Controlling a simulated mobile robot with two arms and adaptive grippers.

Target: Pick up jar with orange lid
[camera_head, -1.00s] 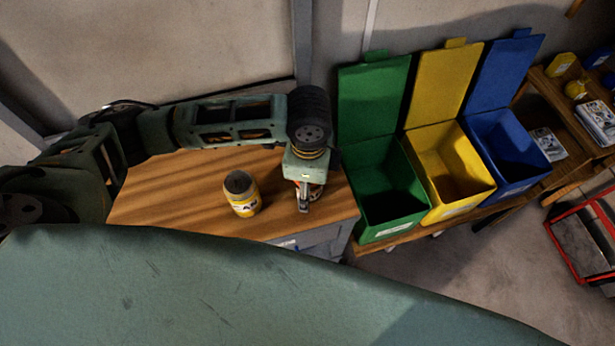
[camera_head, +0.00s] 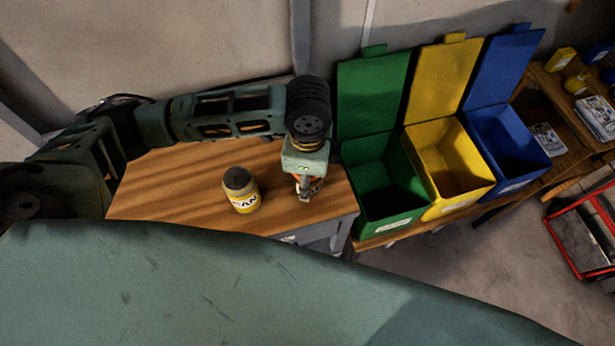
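My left gripper (camera_head: 305,190) points down over the right part of the wooden tabletop. Something with orange and whitish parts (camera_head: 316,185) shows just behind its fingers. It may be the jar with the orange lid, but the gripper hides most of it. I cannot tell whether the fingers are open, or shut on it. A yellow-and-white container with a dark lid (camera_head: 241,190) stands upright on the tabletop, left of the gripper and apart from it. My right gripper is not in view.
The wooden tabletop (camera_head: 165,190) is clear to the left of the container. Open green (camera_head: 387,225), yellow (camera_head: 455,207) and blue (camera_head: 518,184) bins stand right of the table, lids up. A shelf with small items (camera_head: 562,105) is at far right. A wall is behind.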

